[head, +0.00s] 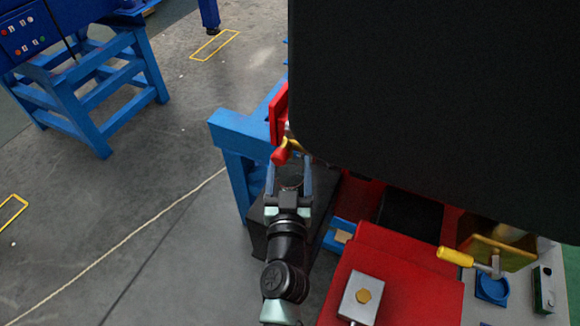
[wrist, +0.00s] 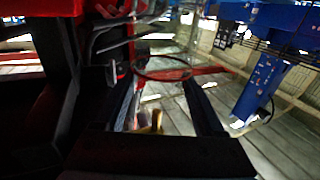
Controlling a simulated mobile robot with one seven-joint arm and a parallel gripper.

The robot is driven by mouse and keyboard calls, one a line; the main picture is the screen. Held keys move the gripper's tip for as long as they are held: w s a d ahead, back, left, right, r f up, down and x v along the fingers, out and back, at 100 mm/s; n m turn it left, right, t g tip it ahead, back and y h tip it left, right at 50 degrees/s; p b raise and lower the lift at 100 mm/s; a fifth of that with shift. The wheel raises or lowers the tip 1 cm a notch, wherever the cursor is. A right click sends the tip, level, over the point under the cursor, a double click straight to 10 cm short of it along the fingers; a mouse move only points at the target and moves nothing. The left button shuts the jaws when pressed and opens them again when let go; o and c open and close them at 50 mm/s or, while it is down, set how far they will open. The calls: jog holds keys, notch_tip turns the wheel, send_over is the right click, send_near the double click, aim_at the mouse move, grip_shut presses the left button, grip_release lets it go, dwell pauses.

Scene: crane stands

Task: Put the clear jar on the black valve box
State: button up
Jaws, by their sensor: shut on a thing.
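My gripper (head: 290,172) reaches away from me beside the blue stand, with its two fingers apart around something see-through. In the wrist view the fingers of my gripper (wrist: 162,84) hold the clear jar (wrist: 160,98). Its round dark rim shows between the fingertips, and its wall is so clear that the floor shows through. In the head view the jar is hard to make out. A dark box (head: 257,238) stands low beside and under my gripper, partly hidden by my arm. I cannot tell for certain whether it is the black valve box.
A large black panel (head: 440,90) hides much of the upper right. A blue stand (head: 235,130) with red and yellow parts is close to my gripper. A red block (head: 400,265) and a yellow-handled tool (head: 456,256) are at right.

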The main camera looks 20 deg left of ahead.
jog(key=shift+f, duration=0.1)
jog(key=o, duration=1.3)
jog(key=shift+o, duration=0.2)
jog(key=shift+s+d, duration=0.1)
jog(key=shift+s, duration=0.05)
jog(key=b+v, duration=0.5)
jog(key=v, duration=0.6)
jog(key=shift+s, duration=0.4)
jog(key=shift+d, duration=0.1)
